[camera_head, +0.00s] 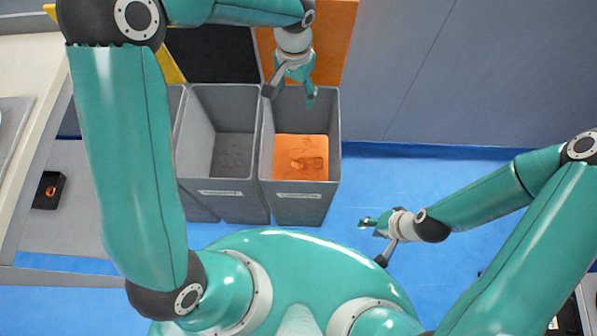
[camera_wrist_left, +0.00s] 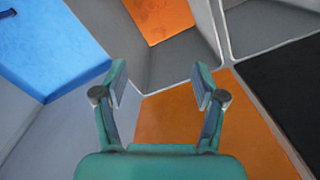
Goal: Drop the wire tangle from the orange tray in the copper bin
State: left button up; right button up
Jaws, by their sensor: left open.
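My left gripper (camera_head: 290,94) is open over the far end of the right-hand grey bin (camera_head: 331,125), whose floor is orange-copper (camera_head: 285,145). An uneven copper-coloured shape (camera_head: 308,163) shows on that floor; I cannot tell whether it is the wire tangle. In the left wrist view the spread fingers (camera_wrist_left: 160,82) have nothing between them, and part of the orange floor (camera_wrist_left: 160,14) shows at the top. My right gripper (camera_head: 374,240) is open and empty above the blue floor, right of the bins. I cannot make out an orange tray for certain.
A second grey bin (camera_head: 198,135) with a dark floor stands to the left. Orange (camera_head: 338,45) and black (camera_head: 222,55) panels lie behind the bins. A small black box with a copper-coloured ring (camera_head: 48,190) sits far left.

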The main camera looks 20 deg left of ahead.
pick_arm(q)
notch_tip(320, 180, up, 4)
jog(key=shift+r, duration=0.15)
dwell(0.6)
